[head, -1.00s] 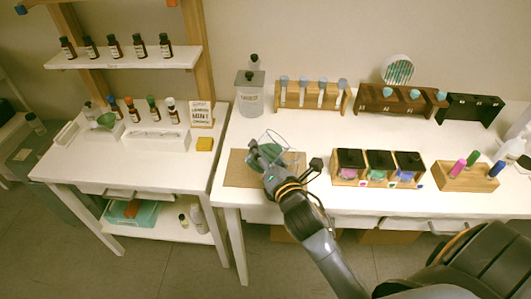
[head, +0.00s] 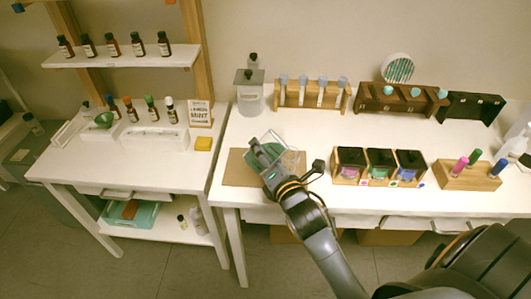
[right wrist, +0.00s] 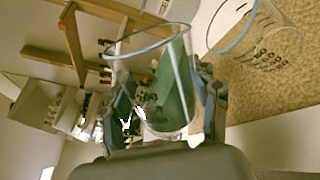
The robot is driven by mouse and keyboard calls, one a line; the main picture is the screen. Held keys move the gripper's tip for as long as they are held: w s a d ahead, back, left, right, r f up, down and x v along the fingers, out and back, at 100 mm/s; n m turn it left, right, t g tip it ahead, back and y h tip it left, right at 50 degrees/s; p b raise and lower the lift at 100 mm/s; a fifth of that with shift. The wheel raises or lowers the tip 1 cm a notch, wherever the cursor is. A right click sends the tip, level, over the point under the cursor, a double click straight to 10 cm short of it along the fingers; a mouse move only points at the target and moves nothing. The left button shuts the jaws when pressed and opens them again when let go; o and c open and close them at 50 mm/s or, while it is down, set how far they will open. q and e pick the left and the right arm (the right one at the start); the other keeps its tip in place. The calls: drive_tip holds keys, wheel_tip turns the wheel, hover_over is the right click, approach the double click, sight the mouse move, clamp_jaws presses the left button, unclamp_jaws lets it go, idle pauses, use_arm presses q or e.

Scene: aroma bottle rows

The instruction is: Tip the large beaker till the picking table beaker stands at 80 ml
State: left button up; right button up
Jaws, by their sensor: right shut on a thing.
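My right gripper (head: 268,168) is shut on the large clear beaker (head: 272,143) and holds it tilted over the brown mat. The held beaker (right wrist: 150,50) fills the middle of the right wrist view, its rim towards the upper part of the picture. Something dark green shows in or through it; I cannot tell whether it is liquid. A second clear beaker with dark graduation marks (right wrist: 262,42) stands on the mat beside it. In the head view this beaker (head: 292,159) is faint and partly hidden. Its level cannot be read. My left gripper is not in view.
The brown mat (head: 236,174) lies on the white table. A wooden box with several dark-lidded jars (head: 380,160) stands close to the right.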

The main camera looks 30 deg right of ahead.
drive_tip(key=shift+r, duration=0.1)
idle(0.4)
drive_tip(key=shift+p, duration=0.35)
idle(0.9)
drive_tip(key=shift+r+m+p, duration=0.35)
drive_tip(key=shift+m+p, duration=0.55)
drive_tip(key=shift+p, duration=1.3)
idle(3.0)
drive_tip(key=shift+f+y, duration=0.1)
drive_tip(key=shift+y, duration=0.2)
idle(0.8)
